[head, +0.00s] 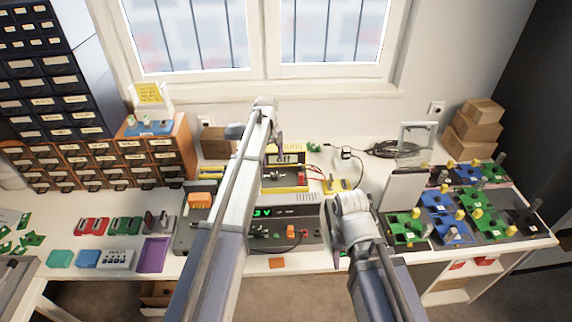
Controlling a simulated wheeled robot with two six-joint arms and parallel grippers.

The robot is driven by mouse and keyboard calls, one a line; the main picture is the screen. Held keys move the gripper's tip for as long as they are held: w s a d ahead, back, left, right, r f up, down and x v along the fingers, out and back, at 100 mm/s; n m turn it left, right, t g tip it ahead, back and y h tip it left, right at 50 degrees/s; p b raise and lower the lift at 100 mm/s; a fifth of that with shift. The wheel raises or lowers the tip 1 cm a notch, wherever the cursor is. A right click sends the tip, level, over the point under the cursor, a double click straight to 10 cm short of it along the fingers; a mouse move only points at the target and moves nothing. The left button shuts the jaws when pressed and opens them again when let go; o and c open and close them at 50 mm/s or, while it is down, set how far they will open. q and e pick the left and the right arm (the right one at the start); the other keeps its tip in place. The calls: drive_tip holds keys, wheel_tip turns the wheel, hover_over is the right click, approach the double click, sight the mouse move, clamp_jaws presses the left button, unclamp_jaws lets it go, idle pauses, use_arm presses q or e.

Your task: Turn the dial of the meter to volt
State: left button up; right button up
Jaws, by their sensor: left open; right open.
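The meter (285,157) stands behind the grey bench unit, near the back of the white table. It has a yellow and black upright display reading something like "Off". In front of the display is a yellow and dark base with a red part (290,177), too small to read as dial or label. My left arm rises past the meter's left side and covers part of it. My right arm ends in a bent joint to the right of the bench unit. The fingers of both my grippers are hidden behind my arm links. I see nothing held.
A grey bench unit (308,212) with a green display stands in front of the meter. Red and yellow leads (318,178) lie to the meter's right. Circuit boards (455,231) fill the right side. Drawers (103,160) and a purple tray (153,250) are left. A white strip remains clear in front.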

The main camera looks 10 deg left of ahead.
sight(274, 174)
use_arm(q)
drive_tip(key=shift+s, duration=0.1)
drive_tip(key=shift+f, duration=0.1)
drive_tip(key=shift+f+b, duration=0.7)
drive_tip(key=shift+b, duration=0.15)
wheel_tip(274, 174, down, 6)
drive_tip(key=b, duration=0.6)
drive_tip(key=shift+d, duration=0.15)
drive_tip(key=shift+c, duration=0.3)
clamp_jaws()
